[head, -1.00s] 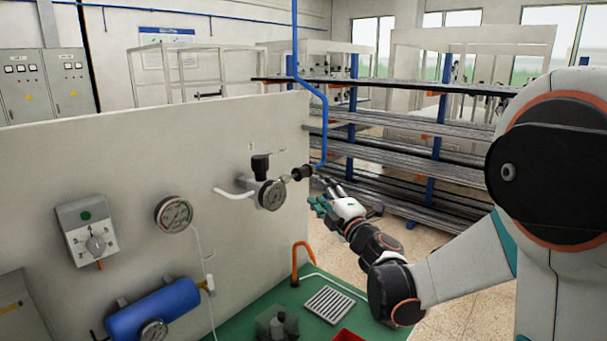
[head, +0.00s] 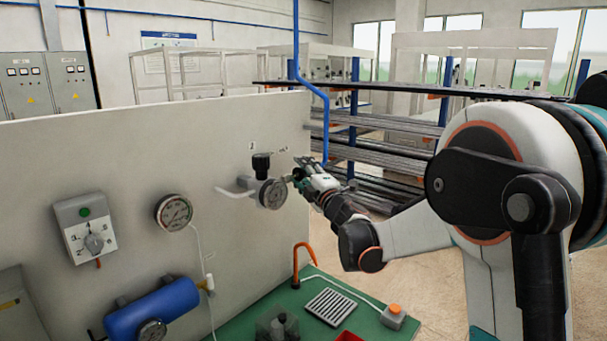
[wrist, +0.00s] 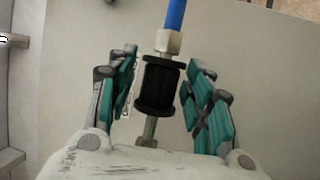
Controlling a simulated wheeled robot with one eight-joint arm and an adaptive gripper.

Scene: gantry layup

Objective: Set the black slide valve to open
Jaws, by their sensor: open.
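The pale upright panel (head: 130,160) carries a black-knobbed regulator (head: 261,162), a second gauge (head: 174,212), a switch box (head: 87,229) and a blue cylinder (head: 155,308). A blue hose (head: 325,110) runs down to the valve. The green bench top (head: 375,325) lies below, with an orange-topped box (head: 394,315).

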